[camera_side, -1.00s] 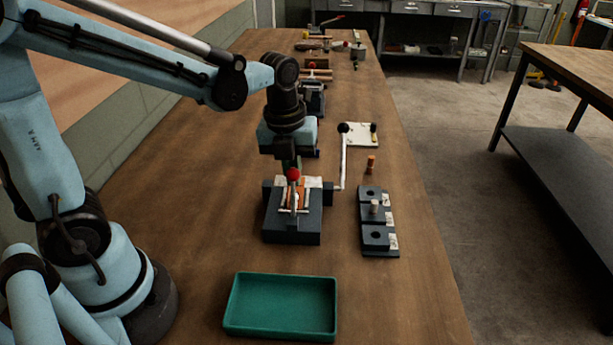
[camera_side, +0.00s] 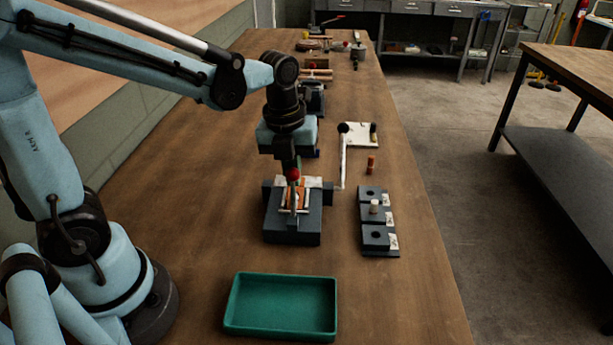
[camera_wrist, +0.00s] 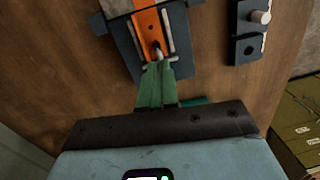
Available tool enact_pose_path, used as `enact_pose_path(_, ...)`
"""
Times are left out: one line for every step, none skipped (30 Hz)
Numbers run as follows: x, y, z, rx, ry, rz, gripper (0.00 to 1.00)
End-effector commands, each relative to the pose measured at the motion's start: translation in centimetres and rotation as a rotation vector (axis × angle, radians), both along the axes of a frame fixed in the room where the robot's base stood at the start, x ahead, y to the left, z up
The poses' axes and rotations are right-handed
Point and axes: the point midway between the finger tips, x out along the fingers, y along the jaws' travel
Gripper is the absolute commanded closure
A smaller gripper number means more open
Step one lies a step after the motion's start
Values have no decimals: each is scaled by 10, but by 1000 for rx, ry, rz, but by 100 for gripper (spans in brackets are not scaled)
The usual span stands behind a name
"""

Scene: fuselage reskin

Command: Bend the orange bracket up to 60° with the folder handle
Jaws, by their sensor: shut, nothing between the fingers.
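The folder (camera_side: 291,229) is a dark block on the bench in the side view, and its body also shows in the wrist view (camera_wrist: 182,68). The orange bracket (camera_wrist: 149,26) lies flat in it, between pale clamp bars; a little of it shows in the side view (camera_side: 301,192). The folder handle (camera_side: 343,160) is a pale lever with a black ball, standing upright at the folder's right. A red knob (camera_side: 293,174) stands over the folder. My gripper (camera_wrist: 157,68) has green fingers, shut and empty, close above the clamp area. Whether they touch the knob is hidden.
A green tray (camera_side: 281,331) lies in front of the folder. A dark block stand with holes and a peg (camera_side: 376,237) is to the right, with a small orange-brown cylinder (camera_side: 371,165) behind it. A white plate (camera_side: 363,134) lies further back.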

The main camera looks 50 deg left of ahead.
Motion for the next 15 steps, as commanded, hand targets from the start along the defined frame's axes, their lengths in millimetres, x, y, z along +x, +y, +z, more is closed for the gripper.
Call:
enact_pose_path(0, 0, 0, 0, 0, 0, 100)
enact_pose_path(0, 0, 0, 0, 0, 0, 100)
enact_pose_path(0, 0, 0, 0, 0, 0, 100)
enact_pose_path(0, 0, 0, 0, 0, 0, 100)
enact_pose_path(0, 0, 0, 0, 0, 0, 100)
enact_pose_path(0, 0, 0, 0, 0, 0, 100)
enact_pose_path(0, 0, 0, 0, 0, 0, 100)
enact_pose_path(0, 0, 0, 0, 0, 0, 100)
enact_pose_path(0, 0, 0, 0, 0, 0, 100)
enact_pose_path(0, 0, 0, 0, 0, 0, 100)
enact_pose_path(0, 0, 0, 0, 0, 0, 100)
enact_pose_path(0, 0, 0, 0, 0, 0, 100)
enact_pose_path(0, 0, 0, 0, 0, 0, 100)
enact_pose_path(0, 0, 0, 0, 0, 0, 95)
enact_pose_path(1, 0, 1, -1, -1, 1, 89)
